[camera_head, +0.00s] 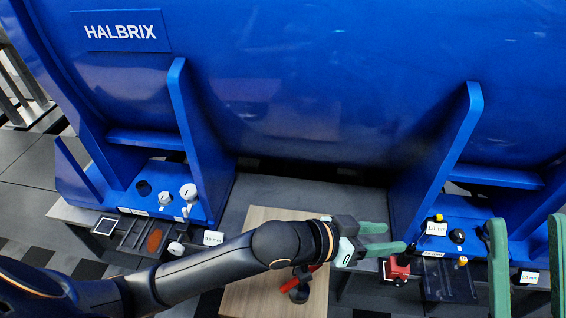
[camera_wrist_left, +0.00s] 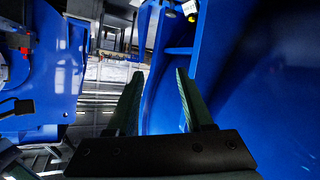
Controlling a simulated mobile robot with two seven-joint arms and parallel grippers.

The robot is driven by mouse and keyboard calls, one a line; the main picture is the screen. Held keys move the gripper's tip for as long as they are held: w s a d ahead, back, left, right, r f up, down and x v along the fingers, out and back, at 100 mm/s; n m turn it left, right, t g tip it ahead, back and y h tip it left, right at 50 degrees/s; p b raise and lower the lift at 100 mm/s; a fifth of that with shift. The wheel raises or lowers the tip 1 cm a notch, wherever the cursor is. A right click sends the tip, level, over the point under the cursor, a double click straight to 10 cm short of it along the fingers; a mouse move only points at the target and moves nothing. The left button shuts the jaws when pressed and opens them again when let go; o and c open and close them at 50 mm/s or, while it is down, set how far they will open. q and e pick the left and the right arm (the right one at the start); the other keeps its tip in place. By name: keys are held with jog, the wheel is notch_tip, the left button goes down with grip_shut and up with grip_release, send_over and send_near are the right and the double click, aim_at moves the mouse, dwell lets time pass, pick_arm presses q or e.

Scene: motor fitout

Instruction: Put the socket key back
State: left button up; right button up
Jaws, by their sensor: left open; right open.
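A tool with a red bar and a dark round end (camera_head: 299,290) is on the wooden board (camera_head: 255,300), partly behind my left wrist. It may be the socket key, but I cannot tell for sure. My left gripper (camera_head: 392,239) is open and empty above and to the right of the board, its fingers pointing right. In the left wrist view, its two green fingers (camera_wrist_left: 159,76) stand apart with nothing between them. My right gripper (camera_head: 527,222) is open and empty at the right edge, its fingers pointing up in the picture.
A big blue motor housing (camera_head: 330,80) fills the back, with blue ribs on both sides. A red device (camera_head: 397,270) and dark tray (camera_head: 447,280) are right of the board. A tray (camera_head: 143,236), white knob (camera_head: 188,192) and label cards stand at left.

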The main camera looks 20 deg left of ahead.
pick_arm(q)
jog(key=s+a+r+m+t+h, duration=0.1)
jog(key=s+a+r+m+t, duration=0.1)
jog(key=r, duration=0.5)
jog(key=s+a+r+m+t+h, duration=0.2)
jog(key=s+a+r+t, duration=0.3)
jog(key=a+r+t, duration=0.2)
jog(key=s+a+r+m+t+h, duration=0.1)
jog(key=s+a+r+m+t, duration=0.1)
jog(key=r, duration=0.6)
jog(key=s+a+t, duration=0.1)
jog(key=a+t, duration=0.1)
jog(key=a, duration=0.1)
jog(key=shift+s+a+h, duration=0.35)
jog(key=shift+a+h, duration=0.05)
